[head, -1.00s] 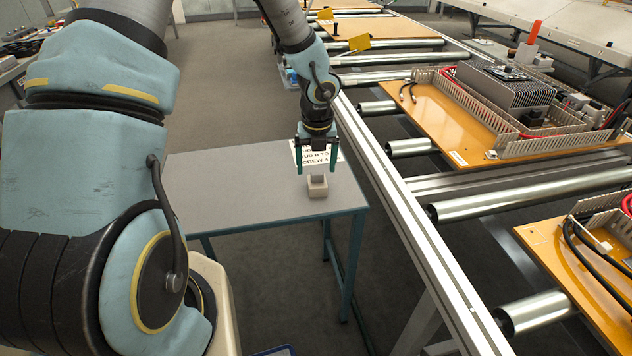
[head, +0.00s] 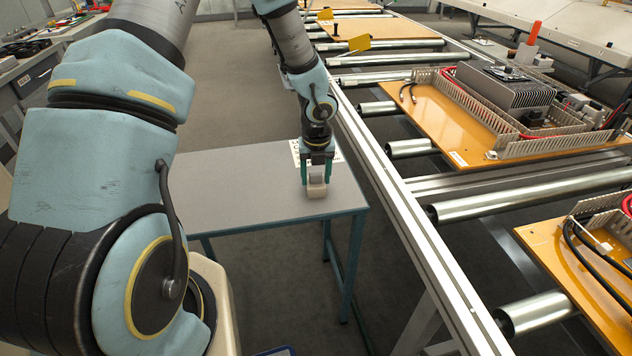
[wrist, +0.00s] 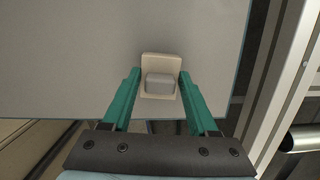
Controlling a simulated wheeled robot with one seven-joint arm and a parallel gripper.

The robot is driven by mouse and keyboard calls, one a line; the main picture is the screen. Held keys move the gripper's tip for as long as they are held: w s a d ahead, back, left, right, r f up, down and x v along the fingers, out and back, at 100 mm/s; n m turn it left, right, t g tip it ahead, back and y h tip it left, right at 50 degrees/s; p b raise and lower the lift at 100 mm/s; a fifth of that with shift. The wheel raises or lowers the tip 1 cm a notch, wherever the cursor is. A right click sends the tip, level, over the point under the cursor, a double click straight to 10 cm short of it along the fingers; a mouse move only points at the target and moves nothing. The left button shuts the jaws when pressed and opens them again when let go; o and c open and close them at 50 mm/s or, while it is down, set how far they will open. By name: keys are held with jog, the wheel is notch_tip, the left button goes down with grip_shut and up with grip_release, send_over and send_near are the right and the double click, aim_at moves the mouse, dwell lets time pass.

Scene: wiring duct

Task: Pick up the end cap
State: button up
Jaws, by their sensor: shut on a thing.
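The end cap (head: 317,188) is a small beige block on the grey table (head: 225,195), near its right front corner. My gripper (head: 317,182) points down over it, with one green finger on each side, shut on the cap. In the wrist view the end cap (wrist: 160,66) shows a beige plate with a greyer raised block, between the tips of my gripper (wrist: 160,84). The cap looks to be at the table top; I cannot tell whether it is lifted at all.
A white printed label (head: 336,152) lies on the table behind my gripper. A roller conveyor rail (head: 395,205) runs close along the table's right side, carrying an orange board (head: 470,125) with ducts and parts. The table's left part is clear.

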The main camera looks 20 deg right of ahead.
jog(key=c, duration=0.5)
